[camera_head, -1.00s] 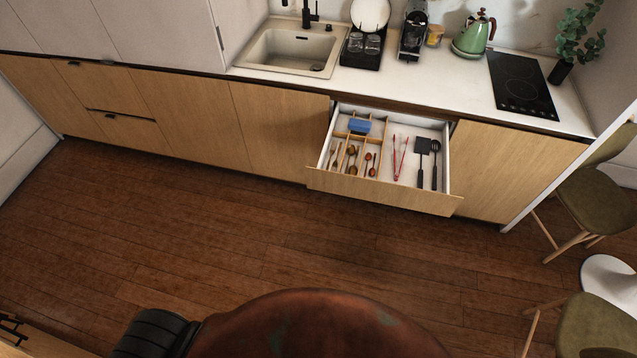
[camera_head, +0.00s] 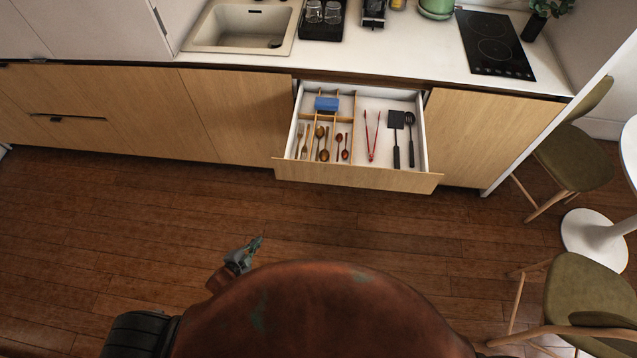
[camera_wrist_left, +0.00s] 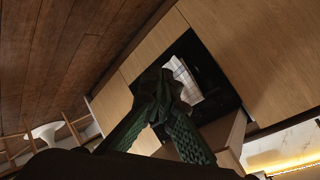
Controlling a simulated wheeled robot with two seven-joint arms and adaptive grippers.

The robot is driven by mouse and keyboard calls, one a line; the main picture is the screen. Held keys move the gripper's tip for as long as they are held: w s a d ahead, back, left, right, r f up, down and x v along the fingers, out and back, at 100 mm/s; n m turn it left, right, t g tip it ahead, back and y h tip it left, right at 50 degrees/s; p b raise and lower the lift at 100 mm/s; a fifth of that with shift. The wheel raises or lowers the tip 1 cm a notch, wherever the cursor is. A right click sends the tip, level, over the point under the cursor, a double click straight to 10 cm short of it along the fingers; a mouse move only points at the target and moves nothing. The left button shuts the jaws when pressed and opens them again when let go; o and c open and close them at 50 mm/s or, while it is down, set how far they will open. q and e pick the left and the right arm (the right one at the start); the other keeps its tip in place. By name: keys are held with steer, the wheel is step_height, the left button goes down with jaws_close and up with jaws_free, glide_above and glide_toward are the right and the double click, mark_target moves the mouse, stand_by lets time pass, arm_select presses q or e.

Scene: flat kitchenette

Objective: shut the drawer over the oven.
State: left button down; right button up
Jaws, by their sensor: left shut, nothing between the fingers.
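The drawer (camera_head: 357,176) stands pulled out below the counter in the head view, with a plain wooden front. It holds forks, spoons, a blue block, red tongs and two black utensils. My left gripper (camera_head: 256,243) is low in front of the cabinets, left of the drawer front and apart from it. In the left wrist view its green fingers (camera_wrist_left: 160,91) meet at the tips, shut and empty. Behind them is a dark glossy panel that looks like the oven (camera_wrist_left: 212,92). In the head view the oven is hidden under the drawer. My right gripper is not in view.
Wooden cabinets (camera_head: 228,112) run along the wall, with a sink (camera_head: 243,25) and a hob (camera_head: 495,45) above. Olive chairs (camera_head: 590,290) and a white round table (camera_head: 592,235) stand at the right. The wooden floor before the drawer is clear.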

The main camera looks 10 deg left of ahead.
mark_target(326, 176)
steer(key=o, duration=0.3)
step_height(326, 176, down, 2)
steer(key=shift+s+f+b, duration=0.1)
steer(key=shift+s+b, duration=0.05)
steer(key=shift+b, duration=0.6)
arm_select(q)
steer(key=w+d+r+m+t+h, duration=0.1)
steer(key=w+d+r+m+h, duration=0.2)
steer(key=d+r+m+h, duration=0.65)
steer(key=w+d+r+m+t, duration=0.1)
steer(key=w+d+r+m, duration=0.45)
steer(key=r, duration=0.95)
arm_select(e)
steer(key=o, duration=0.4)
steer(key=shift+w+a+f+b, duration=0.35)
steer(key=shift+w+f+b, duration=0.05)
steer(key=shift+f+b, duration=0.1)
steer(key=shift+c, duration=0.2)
arm_select(q)
steer(key=w+d+n, duration=0.1)
steer(key=w+d, duration=0.3)
steer(key=w+d+n, duration=0.1)
steer(key=w+d, duration=0.3)
steer(key=shift+f, duration=0.2)
steer(key=shift+w, duration=0.5)
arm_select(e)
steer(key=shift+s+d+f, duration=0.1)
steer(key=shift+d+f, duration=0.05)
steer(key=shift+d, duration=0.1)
